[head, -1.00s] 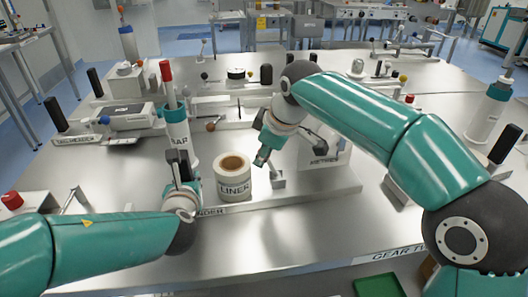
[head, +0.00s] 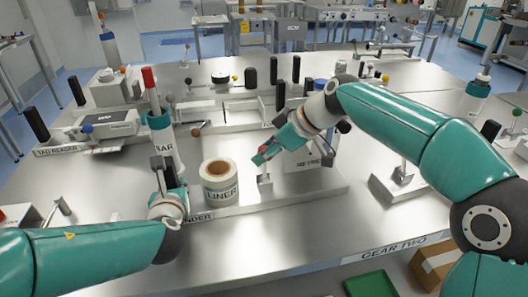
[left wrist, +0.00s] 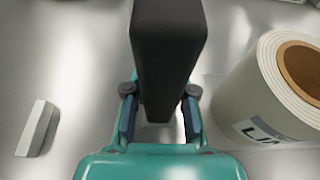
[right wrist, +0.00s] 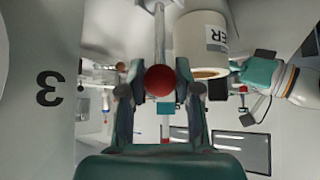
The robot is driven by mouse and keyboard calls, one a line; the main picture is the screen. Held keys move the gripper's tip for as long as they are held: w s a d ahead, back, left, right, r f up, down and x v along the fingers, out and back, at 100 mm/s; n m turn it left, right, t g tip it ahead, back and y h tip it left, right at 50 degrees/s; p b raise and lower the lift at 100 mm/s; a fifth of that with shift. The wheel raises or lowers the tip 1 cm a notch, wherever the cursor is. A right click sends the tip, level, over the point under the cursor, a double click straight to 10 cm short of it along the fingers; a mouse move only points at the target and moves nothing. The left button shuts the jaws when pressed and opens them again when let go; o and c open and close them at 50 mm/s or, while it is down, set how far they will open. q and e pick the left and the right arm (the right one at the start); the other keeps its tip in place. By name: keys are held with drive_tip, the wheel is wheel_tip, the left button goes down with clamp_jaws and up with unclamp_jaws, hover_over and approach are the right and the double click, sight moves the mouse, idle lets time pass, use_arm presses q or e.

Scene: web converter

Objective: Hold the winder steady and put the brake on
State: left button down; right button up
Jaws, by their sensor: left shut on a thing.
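The winder (head: 290,196) is a pale base plate carrying a white roll marked LINER (head: 219,184); the roll also shows in the left wrist view (left wrist: 275,92). My left gripper (head: 166,184) is shut on the winder's upright black handle (left wrist: 168,50), left of the roll. The brake lever has a red knob (right wrist: 160,81) on a thin metal rod, right of the roll. My right gripper (right wrist: 161,92) is open, its fingers on either side of the knob with gaps showing. In the head view, my right gripper (head: 268,150) partly hides the lever.
A tall white bottle (head: 164,145) stands behind my left gripper. A white METRIES block (head: 310,160) stands close behind my right gripper. Another lever stand (head: 398,184) is to the right. The bench in front of the winder is clear.

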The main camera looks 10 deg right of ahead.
drive_tip(key=shift+o, duration=0.5)
drive_tip(key=shift+a, duration=0.15)
drive_tip(key=s+r+n+h, duration=0.1)
drive_tip(key=s+r+h, duration=0.35)
drive_tip(key=r, duration=0.55)
drive_tip(key=w+d+r+m+t+h, duration=0.1)
drive_tip(key=d+r+m+t+h, duration=0.2)
drive_tip(key=d+r+t, duration=0.6)
drive_tip(key=d+r, duration=1.1)
drive_tip(key=shift+w+d+t, duration=0.2)
drive_tip(key=shift+w+t, duration=0.1)
drive_tip(key=shift+c, duration=0.4)
